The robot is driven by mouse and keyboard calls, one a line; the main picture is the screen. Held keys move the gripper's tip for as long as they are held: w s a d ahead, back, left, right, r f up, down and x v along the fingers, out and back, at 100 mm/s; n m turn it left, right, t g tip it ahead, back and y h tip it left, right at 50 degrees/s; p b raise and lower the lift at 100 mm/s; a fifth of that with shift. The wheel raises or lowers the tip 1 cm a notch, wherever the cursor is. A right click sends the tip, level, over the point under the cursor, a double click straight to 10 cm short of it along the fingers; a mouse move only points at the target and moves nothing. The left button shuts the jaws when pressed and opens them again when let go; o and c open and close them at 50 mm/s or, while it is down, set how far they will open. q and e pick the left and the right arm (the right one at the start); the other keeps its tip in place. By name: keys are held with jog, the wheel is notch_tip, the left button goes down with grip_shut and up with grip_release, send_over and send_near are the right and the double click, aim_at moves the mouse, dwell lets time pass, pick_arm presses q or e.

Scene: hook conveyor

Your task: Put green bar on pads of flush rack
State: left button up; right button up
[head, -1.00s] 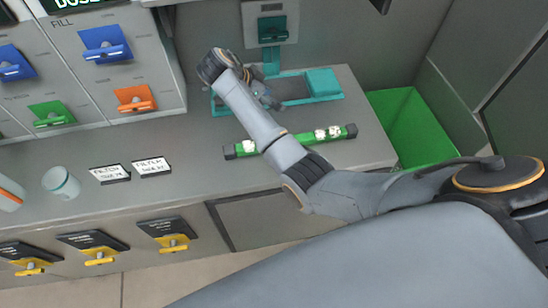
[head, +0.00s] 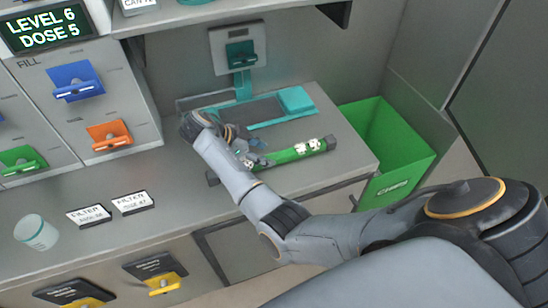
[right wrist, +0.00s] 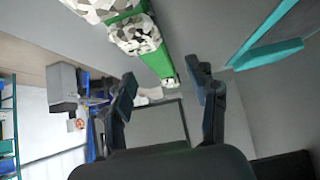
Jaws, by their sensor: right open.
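The green bar (head: 290,154) lies on the grey counter in the head view, with dark ends and white-and-black patterned patches. Part of it is hidden behind my right arm and gripper. It also shows in the right wrist view (right wrist: 158,60), at the top, beyond and between the fingers. My right gripper (head: 256,150) is open beside the bar, and nothing is between its fingers (right wrist: 166,88). I cannot tell if it touches the bar. Behind the bar is a teal frame (head: 296,101) with a dark inset; whether this is the flush rack is unclear. My left gripper is not in view.
A green bin (head: 395,150) stands right of the counter. A wall unit with a teal part (head: 240,55) is behind. Left are a dispenser with coloured handles (head: 75,80), a white cup (head: 36,232) and filter labels (head: 132,203). The counter's front middle is clear.

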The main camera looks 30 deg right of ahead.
aim_at(273, 156)
jog(key=b+x, duration=0.1)
jog(key=x, duration=0.3)
jog(key=shift+s, duration=0.1)
jog(key=shift+d+f+b, duration=0.25)
jog(key=shift+d+b, duration=0.05)
jog(key=shift+d, duration=0.1)
jog(key=shift+c, duration=0.4)
jog(key=shift+r, duration=0.1)
grip_shut()
